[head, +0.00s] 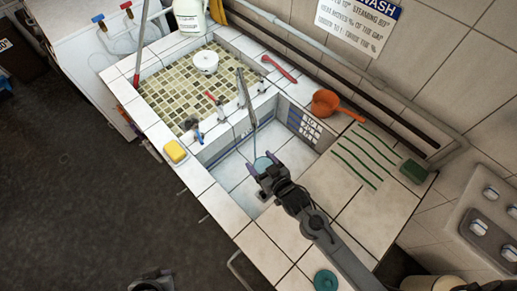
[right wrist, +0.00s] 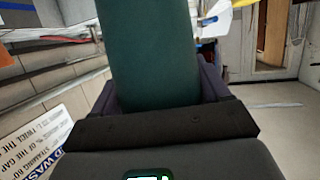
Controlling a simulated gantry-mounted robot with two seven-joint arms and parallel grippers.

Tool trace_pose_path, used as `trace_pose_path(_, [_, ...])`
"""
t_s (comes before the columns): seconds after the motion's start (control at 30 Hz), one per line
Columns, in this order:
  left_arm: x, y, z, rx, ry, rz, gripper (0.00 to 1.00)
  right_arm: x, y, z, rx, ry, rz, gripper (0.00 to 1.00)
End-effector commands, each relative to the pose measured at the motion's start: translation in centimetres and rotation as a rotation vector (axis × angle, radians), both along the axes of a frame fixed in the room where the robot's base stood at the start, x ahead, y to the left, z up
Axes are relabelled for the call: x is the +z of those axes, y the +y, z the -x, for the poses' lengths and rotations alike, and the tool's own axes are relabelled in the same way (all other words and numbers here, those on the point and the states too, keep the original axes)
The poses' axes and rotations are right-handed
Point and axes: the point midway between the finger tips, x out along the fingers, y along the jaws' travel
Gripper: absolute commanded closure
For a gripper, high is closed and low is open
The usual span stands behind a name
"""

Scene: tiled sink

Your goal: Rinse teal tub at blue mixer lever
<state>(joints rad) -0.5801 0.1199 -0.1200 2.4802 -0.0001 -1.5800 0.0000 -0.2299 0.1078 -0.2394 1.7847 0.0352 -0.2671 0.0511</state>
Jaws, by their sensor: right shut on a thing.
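The teal tub (head: 263,163) is between the fingers of my right gripper (head: 264,175), which is shut on it over the white sink basin. In the right wrist view the tub (right wrist: 155,55) fills the middle as a dark teal cylinder between purple-grey fingers. Its inside is hidden there. The blue mixer lever (head: 191,123) is on the tiled divider, to the upper left of the tub and apart from it. A red lever (head: 211,97) is near it. A thin grey spout (head: 249,115) reaches down toward the basin. My left gripper (head: 152,282) is partly visible at the bottom edge; its fingers are unclear.
A yellow sponge (head: 175,151) lies on the left rim. An orange scoop (head: 328,103) and a green sponge (head: 413,172) are on the right counter. A teal disc (head: 326,280) lies at the front. A white round container (head: 205,62) stands in the mosaic basin.

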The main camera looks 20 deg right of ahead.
Motion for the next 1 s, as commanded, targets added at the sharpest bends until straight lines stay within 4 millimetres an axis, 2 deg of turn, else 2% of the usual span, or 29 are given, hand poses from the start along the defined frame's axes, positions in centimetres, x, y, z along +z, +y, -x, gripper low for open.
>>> trace_pose_path(0.5, [-0.1, 0.0, 0.0, 0.0, 0.0, 0.0, 1.0, 2.3, 0.5, 2.7, 0.0, -0.003, -0.001, 0.77])
trace_pose_path(1.0, [-0.1, 0.0, 0.0, 0.0, 0.0, 0.0, 1.0, 2.7, 0.6, 3.1, -0.001, -0.003, 0.0, 0.77])
